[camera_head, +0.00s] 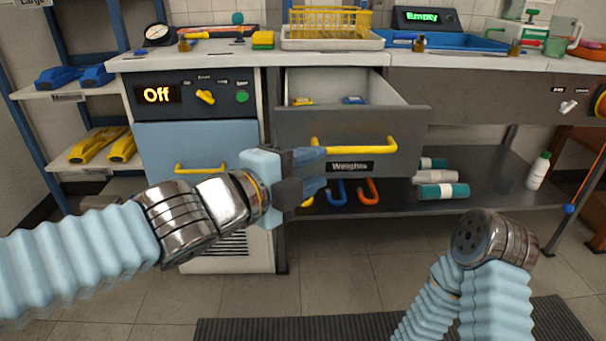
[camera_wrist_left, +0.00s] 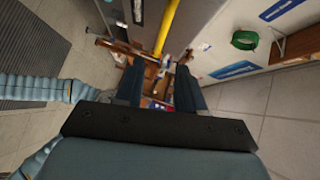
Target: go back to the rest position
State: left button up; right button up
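My left gripper (camera_head: 318,168) is in front of the grey drawer labelled "Weights" (camera_head: 405,155), by the left end of its yellow handle (camera_head: 355,146). In the left wrist view its two dark blue fingers (camera_wrist_left: 158,85) stand apart with no object held between them. The yellow handle (camera_wrist_left: 168,25) shows beyond the fingertips there. The drawer is pulled open, with a yellow item and a blue item inside. My right arm comes in at the lower right; its gripper is not visible.
A blue-fronted cabinet (camera_head: 195,148) with an "Off" panel (camera_head: 157,95) stands left of the drawer. The counter above holds a yellow rack (camera_head: 330,22) and other items. The floor in front is clear apart from a dark mat (camera_head: 350,328).

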pick_arm(q)
jog(key=shift+s+a, duration=0.35)
pick_arm(e)
jog(key=shift+s+a, duration=0.35)
jog(key=shift+a, duration=0.15)
pick_arm(q)
jog(key=w+a+f+n+g+y+p, duration=0.15)
jog(key=f+n, duration=0.25)
jog(key=f, duration=0.5)
jog(key=w+a+f+n+g+y+p, duration=0.1)
jog(key=w+a+f+n+p, duration=0.15)
jog(key=f+n, duration=0.4)
jog(key=w+a+f+n+g+y+p, duration=0.1)
jog(key=w+f+n+g+y, duration=0.15)
jog(key=f, duration=0.75)
jog(key=s+a+f+n+g+y+p, duration=0.1)
jog(key=s+a+f+n, duration=0.4)
jog(key=f, duration=0.7)
jog(key=s+a+f+n+g+y+p, duration=0.1)
jog(key=s+a+f+n+g+p, duration=0.2)
jog(key=s+f+n, duration=0.6)
jog(key=s+a+f+g, duration=0.1)
jog(key=s+a+f, duration=0.1)
jog(key=s+f, duration=0.1)
jog(key=shift+s+g+y, duration=0.3)
jog(key=shift+y, duration=0.1)
pick_arm(e)
notch_tip(320, 180, up, 9)
jog(key=shift+s+a, duration=0.2)
jog(key=shift+a, duration=0.2)
